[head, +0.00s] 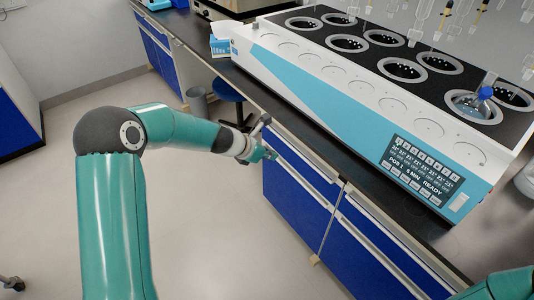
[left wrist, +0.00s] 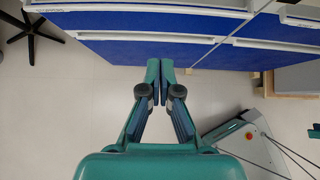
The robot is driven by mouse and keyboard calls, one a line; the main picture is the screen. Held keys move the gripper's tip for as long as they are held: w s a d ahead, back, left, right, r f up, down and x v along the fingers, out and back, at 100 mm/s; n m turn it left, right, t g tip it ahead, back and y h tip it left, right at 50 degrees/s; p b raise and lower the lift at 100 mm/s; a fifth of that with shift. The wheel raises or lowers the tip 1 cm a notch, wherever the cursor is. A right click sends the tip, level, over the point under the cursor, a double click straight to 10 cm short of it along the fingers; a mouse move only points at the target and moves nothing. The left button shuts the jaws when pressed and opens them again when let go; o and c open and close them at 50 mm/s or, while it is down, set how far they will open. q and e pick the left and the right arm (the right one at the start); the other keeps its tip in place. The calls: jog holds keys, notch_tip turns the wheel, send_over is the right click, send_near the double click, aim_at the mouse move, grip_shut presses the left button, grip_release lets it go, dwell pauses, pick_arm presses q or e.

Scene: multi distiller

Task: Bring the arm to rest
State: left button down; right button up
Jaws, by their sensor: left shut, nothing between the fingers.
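My left arm comes in from the left in the head view and reaches toward the bench front. Its gripper (head: 268,154) is in front of the blue cabinets, below the bench edge. In the left wrist view the gripper (left wrist: 160,70) is shut and empty, with its fingertips together over the floor by the cabinet fronts. Of my right arm only a teal part shows at the lower right corner of the head view.
The multi distiller (head: 340,95) stands on the dark bench (head: 300,138), with a flask (head: 484,95) in its front right well. A blue stool (head: 228,90) and a grey bin (head: 196,101) stand farther back.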

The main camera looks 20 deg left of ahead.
pick_arm(q)
jog(key=shift+s+a+r, duration=0.2)
jog(key=shift+s+r, duration=0.15)
jog(key=shift+r, duration=0.15)
jog(key=s+d+f+m+g+p, duration=0.2)
jog(key=s+d+f+m, duration=0.2)
jog(key=s+m, duration=0.5)
jog(key=s+d+f+m+g+p, duration=0.2)
jog(key=s+d+f+m+p, duration=0.1)
jog(key=s+m, duration=0.6)
jog(key=s+d+f+m+g+p, duration=0.2)
jog(key=s+d+f+m, duration=0.3)
jog(key=s+m, duration=0.5)
jog(key=shift+s+d+f+g, duration=0.3)
jog(key=shift+s+f+g, duration=0.3)
jog(key=shift+s+f, duration=0.95)
jog(key=shift+s+r, duration=0.3)
